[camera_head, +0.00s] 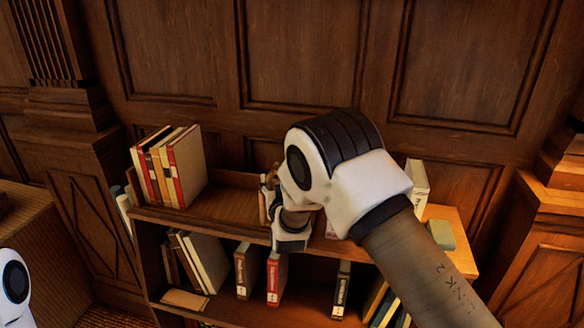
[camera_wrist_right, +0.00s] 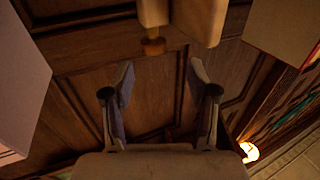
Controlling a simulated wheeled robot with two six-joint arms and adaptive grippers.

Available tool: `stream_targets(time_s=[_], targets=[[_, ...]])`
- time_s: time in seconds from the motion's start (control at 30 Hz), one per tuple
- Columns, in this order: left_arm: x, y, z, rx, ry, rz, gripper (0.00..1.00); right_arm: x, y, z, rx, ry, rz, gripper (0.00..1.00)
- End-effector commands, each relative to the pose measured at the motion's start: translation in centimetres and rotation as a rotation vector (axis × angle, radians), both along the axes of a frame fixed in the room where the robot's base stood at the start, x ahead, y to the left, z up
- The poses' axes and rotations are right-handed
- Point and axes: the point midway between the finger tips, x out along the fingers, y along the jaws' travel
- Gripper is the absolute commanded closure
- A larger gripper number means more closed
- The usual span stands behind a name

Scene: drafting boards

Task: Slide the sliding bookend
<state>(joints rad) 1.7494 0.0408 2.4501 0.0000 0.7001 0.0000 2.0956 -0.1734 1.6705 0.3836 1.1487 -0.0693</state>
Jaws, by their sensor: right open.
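My right gripper (camera_wrist_right: 160,85) is open in the right wrist view, with nothing between its two fingers. Just beyond the fingertips, at the top of that view, is a light wooden piece with a small round knob (camera_wrist_right: 153,46), which looks like the sliding bookend. A paler block stands right beside it. In the head view, my right arm reaches to the top of the bookcase (camera_head: 233,206) and hides most of the gripper. A narrow tan piece (camera_head: 263,206) shows beside my wrist; I cannot tell whether it is the bookend. My left gripper is out of view.
Several upright books (camera_head: 168,165) stand at the left end of the top shelf, with bare shelf to their right. A white book (camera_head: 418,182) and a green block (camera_head: 441,235) are at the right end. More books fill the shelf below. A panelled wall rises behind.

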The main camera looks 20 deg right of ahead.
Motion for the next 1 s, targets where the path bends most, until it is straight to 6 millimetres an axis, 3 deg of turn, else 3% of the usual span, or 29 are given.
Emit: stream_targets(time_s=[0.3, 0.67, 0.83, 1.0], targets=[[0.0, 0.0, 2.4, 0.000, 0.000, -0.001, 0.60, 5.5, -1.3, 0.3, 0.000, -0.001, -0.002, 0.42], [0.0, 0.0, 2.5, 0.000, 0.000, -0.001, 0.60, 6.6, -1.6, 0.0, -0.002, 0.000, -0.002, 0.42], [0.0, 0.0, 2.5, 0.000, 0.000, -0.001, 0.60, 6.6, -1.6, 0.1, -0.002, -0.001, -0.002, 1.00], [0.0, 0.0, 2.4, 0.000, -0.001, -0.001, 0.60, 6.6, -1.7, 0.1, -0.002, -0.001, -0.003, 1.00]])
